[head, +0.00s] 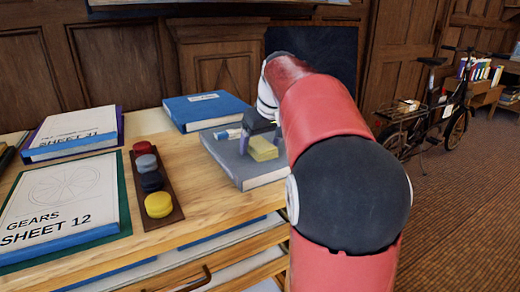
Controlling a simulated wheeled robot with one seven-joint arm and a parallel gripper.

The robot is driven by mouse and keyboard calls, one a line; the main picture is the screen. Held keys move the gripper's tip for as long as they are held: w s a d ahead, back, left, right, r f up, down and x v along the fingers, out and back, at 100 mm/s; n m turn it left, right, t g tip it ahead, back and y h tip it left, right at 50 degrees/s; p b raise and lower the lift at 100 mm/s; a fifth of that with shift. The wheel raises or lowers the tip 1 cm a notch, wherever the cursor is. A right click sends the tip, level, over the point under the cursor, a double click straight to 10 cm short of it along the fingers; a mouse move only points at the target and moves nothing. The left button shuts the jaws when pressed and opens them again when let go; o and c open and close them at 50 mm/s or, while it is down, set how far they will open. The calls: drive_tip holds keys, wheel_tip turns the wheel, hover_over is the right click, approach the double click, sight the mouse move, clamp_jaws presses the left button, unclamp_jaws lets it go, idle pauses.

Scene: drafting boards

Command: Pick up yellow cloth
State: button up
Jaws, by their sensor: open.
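The yellow cloth (264,151) is a small folded pad lying on top of a grey book (248,178) on the wooden cabinet top. My gripper (261,141) is just over the cloth, pointing down. Its jaws are open, with one finger at the cloth's left side; my red arm partly hides the right side. I cannot tell whether the fingers touch the cloth.
A blue book (205,108) lies behind the grey one. A wooden rack (172,193) holds several round coloured pieces to the left. Boards marked "SHEET 12" (60,205) and "SHEET 31" (75,132) lie further left. A bicycle (425,110) stands at right.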

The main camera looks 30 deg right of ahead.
drive_tip(key=shift+w+f, duration=0.1)
drive_tip(key=shift+f, duration=0.15)
drive_tip(key=c, duration=1.1)
drive_tip(key=shift+r, duration=0.1)
drive_tip(key=shift+c, duration=0.2)
